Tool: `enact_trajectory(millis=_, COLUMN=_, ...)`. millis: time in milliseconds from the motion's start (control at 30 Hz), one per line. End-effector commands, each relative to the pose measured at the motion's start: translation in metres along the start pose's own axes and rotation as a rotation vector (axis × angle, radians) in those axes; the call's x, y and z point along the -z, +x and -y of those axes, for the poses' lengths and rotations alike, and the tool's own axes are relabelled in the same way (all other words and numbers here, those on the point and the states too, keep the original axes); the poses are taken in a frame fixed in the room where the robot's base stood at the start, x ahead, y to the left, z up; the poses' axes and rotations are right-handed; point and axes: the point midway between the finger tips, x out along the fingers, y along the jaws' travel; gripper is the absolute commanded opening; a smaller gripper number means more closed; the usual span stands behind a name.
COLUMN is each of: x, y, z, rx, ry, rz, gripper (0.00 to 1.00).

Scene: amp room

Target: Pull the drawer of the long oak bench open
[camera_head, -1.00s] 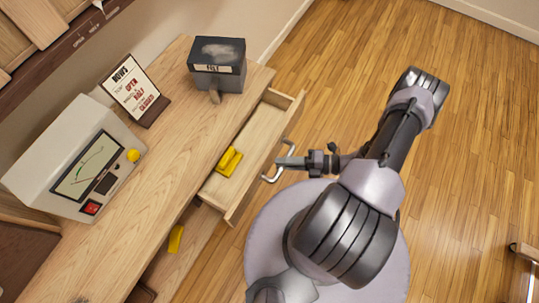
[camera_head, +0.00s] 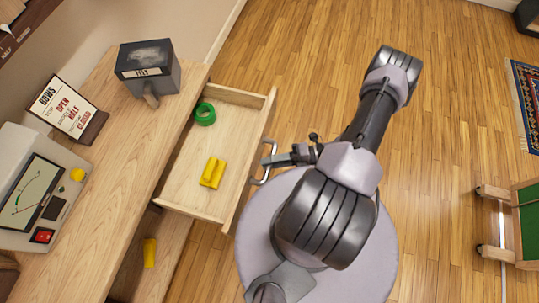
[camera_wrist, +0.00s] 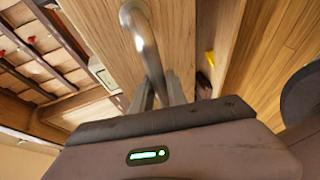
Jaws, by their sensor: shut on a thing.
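The long oak bench (camera_head: 118,185) runs along the left in the head view. Its drawer (camera_head: 188,203) stands well out from the bench front, with its inside in view. In it lie a green ring (camera_head: 205,114) and yellow blocks (camera_head: 212,172). My gripper (camera_head: 271,160) is shut on the metal handle (camera_head: 264,174) on the drawer's front. In the wrist view the curved handle (camera_wrist: 143,38) rises from between the fingers (camera_wrist: 160,97), with the wooden drawer front behind it.
On the bench top stand a grey box (camera_head: 150,75), a sign (camera_head: 68,108) and a meter unit (camera_head: 30,190). A yellow piece (camera_head: 150,252) lies below the bench top. A wooden-framed green item (camera_head: 520,225) stands at right. The floor between is clear.

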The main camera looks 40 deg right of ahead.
Motion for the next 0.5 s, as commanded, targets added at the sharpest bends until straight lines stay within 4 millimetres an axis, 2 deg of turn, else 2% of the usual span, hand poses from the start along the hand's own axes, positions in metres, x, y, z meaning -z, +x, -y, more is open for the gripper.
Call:
enact_trajectory(millis=133, x=-0.0006, y=-0.0002, z=-0.0002, rx=0.000, ry=0.000, rz=0.001, gripper=0.00)
enact_trajectory(millis=167, x=-0.0006, y=-0.0002, z=-0.0002, rx=0.000, ry=0.000, rz=0.001, gripper=0.20)
enact_trajectory(millis=267, x=-0.0005, y=-0.0001, z=-0.0002, rx=0.000, ry=0.000, rz=0.001, gripper=0.40)
enact_trajectory(millis=500, x=-0.0003, y=0.0000, z=-0.0001, rx=0.000, ry=0.000, rz=0.001, gripper=0.40)
